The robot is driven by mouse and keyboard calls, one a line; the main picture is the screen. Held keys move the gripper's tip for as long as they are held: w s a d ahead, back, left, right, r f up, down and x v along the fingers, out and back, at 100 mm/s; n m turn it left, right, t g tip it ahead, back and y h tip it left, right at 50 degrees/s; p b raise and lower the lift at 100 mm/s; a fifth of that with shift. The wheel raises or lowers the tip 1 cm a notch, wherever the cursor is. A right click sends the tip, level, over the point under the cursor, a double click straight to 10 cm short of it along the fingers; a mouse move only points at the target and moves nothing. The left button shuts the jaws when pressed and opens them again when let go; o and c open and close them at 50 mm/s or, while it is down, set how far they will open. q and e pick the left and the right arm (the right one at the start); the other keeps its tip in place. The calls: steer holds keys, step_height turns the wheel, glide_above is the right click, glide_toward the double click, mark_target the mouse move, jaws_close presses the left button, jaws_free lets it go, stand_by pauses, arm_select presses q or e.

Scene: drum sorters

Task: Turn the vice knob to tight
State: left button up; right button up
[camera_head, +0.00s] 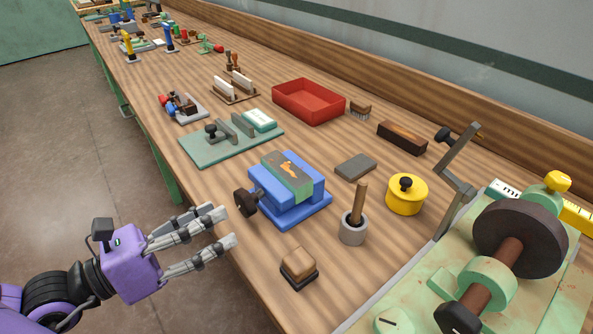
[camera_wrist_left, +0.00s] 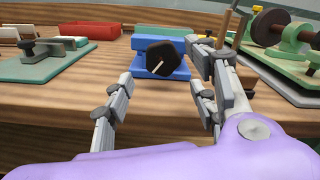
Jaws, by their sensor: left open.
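The blue vice (camera_head: 312,208) stands near the front edge of the wooden bench, with a green block marked in orange (camera_head: 287,172) between its jaws. Its dark knob (camera_head: 246,203) sticks out toward the bench's front edge. In the left wrist view the knob (camera_wrist_left: 163,58) faces me, with a pale line pointing down-left, and the blue vice (camera_wrist_left: 146,82) shows behind it. My purple left gripper (camera_head: 224,226) is open and empty, just short of the knob. In its wrist view the fingers are spread either side of the knob, apart from it. My right gripper is not in view.
A wooden stamp-like block (camera_head: 299,265) and a grey cup holding a wooden rod (camera_head: 352,232) stand right of the vice. A green plate with a clamp (camera_head: 205,150) lies beyond it. A yellow pot (camera_head: 406,194) and a wheeled machine (camera_head: 520,238) stand farther right.

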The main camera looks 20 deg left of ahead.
mark_target(239, 205)
arm_select(q)
steer(key=shift+p+x, duration=0.3)
steer(key=shift+x, duration=3.3)
steer(key=c, duration=1.1)
steer(key=shift+a+f+m+b, duration=0.1)
steer(key=shift+m+b, duration=0.25)
steer(key=shift+m, duration=0.25)
steer(key=o, duration=1.1)
steer(key=v, duration=1.2)
